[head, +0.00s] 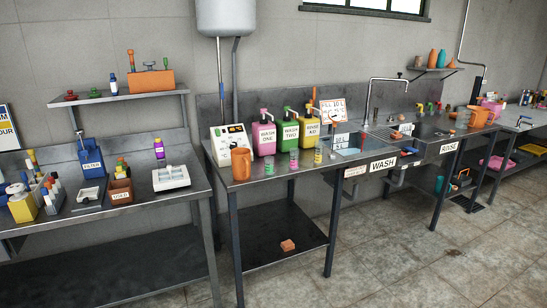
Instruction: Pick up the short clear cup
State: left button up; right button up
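Three small clear cups with coloured marks stand in a row on the front part of the metal wash counter. Neither of my grippers shows in the head view.
An orange jug (241,164) stands left of the cups. Pink (264,138), green (290,133) and yellow (312,129) pump bottles stand behind them. A basin (348,141) lies to the right. The counter's front edge is mostly clear.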

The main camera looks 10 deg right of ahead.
aim_at(268, 160)
jog(key=i+l+z, duration=0.15)
jog(key=i+z, duration=0.2)
jog(key=i, duration=0.25)
jog(key=i+z, duration=0.35)
jog(key=i, duration=0.25)
